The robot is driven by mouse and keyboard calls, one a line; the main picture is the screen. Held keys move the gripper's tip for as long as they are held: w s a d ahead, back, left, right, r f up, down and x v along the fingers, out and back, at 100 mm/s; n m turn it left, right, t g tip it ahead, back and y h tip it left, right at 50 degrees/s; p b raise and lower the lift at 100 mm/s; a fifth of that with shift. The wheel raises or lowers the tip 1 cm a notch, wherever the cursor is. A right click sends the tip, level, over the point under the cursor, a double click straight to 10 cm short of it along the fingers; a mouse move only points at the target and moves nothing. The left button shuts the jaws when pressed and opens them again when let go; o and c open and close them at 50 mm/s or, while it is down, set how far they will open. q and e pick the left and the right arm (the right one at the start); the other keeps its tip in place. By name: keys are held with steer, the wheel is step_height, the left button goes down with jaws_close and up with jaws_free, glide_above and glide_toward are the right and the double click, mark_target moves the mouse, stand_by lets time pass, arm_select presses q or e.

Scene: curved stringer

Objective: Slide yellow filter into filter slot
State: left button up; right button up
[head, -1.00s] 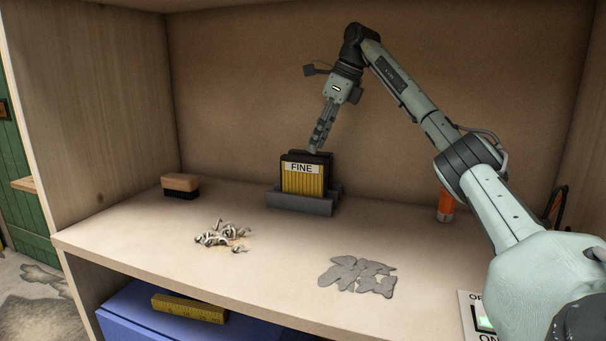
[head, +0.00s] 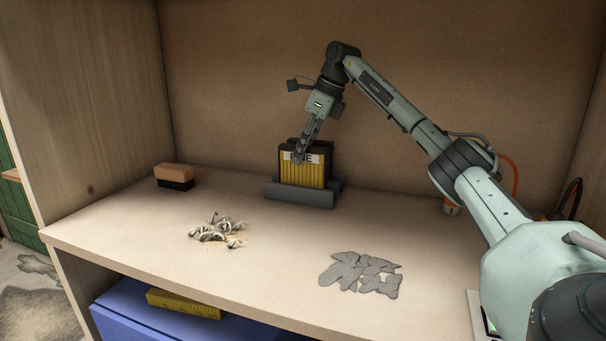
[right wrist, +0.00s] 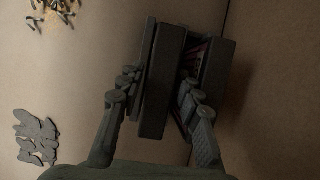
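The yellow filter (head: 303,174), dark-framed with a white label, stands upright in a grey base (head: 298,193) on the shelf. I cannot tell how deep it sits. My right gripper (head: 298,157) is at its upper edge, with a finger in front covering part of the label. In the right wrist view, the fingers of my right gripper (right wrist: 158,82) are spread on both sides of the filter's dark frame (right wrist: 163,75), with a gap visible on the left side. The right finger reaches between that frame and another dark block (right wrist: 215,70). My left gripper is not in view.
A brush (head: 174,176) lies at the left, curly shavings (head: 217,229) and flat grey pieces (head: 361,273) in front. A blue box (head: 140,315) with a yellow ruler-like bar (head: 184,303) is below the shelf. Walls close the back and left. My right arm spans the right side.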

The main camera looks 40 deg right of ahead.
stand_by(0.4)
steer(key=shift+f, duration=0.2)
jaws_close()
stand_by(0.4)
